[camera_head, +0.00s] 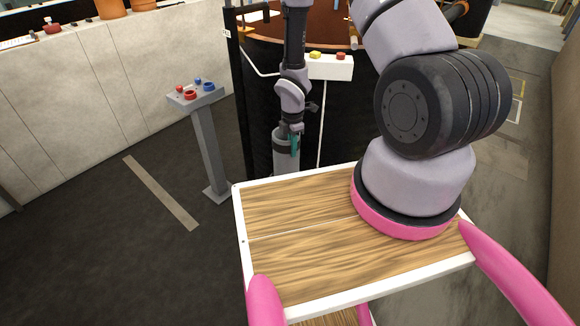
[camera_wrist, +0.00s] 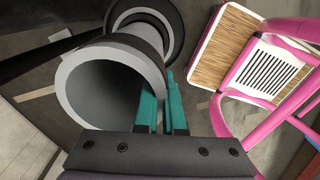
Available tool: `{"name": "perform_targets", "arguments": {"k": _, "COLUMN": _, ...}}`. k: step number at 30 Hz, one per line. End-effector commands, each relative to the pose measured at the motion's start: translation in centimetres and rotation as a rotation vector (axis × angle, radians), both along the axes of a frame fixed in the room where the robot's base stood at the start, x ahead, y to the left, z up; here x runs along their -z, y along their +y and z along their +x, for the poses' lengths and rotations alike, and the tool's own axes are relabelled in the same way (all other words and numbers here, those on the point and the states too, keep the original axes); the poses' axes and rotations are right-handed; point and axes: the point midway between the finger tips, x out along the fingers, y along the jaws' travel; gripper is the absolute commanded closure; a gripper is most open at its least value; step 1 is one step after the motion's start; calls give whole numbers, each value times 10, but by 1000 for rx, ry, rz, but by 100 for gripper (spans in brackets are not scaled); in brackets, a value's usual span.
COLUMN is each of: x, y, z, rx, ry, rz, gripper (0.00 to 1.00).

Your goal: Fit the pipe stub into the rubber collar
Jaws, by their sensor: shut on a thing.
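The pipe stub is a thick-walled grey tube (camera_wrist: 72,88), large in the wrist view with its open end facing the camera. My gripper (camera_wrist: 162,95) has teal fingers closed on the right side of its wall, one apparently inside the bore and one outside. A black ring, seemingly the rubber collar (camera_wrist: 176,22), lies beyond the tube's far end, with grey inside it. Whether the tube touches or enters it cannot be told. In the head view my gripper (camera_head: 295,143) is at a grey upright cylinder (camera_head: 286,165) beside the black flume side; the collar is not distinguishable there.
A grey pedestal (camera_head: 207,140) with red and blue knobs stands to the left. A white control box (camera_head: 328,67) with yellow and red buttons is on the flume's side. My wooden-topped base fills the lower middle. Dark floor at left is clear.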

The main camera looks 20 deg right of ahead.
Motion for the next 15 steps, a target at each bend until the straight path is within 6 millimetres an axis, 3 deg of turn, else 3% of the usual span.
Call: {"name": "perform_targets", "arguments": {"k": 15, "x": 58, "y": 0, "z": 0, "rx": 4, "ry": 1, "rz": -1, "gripper": 100}}
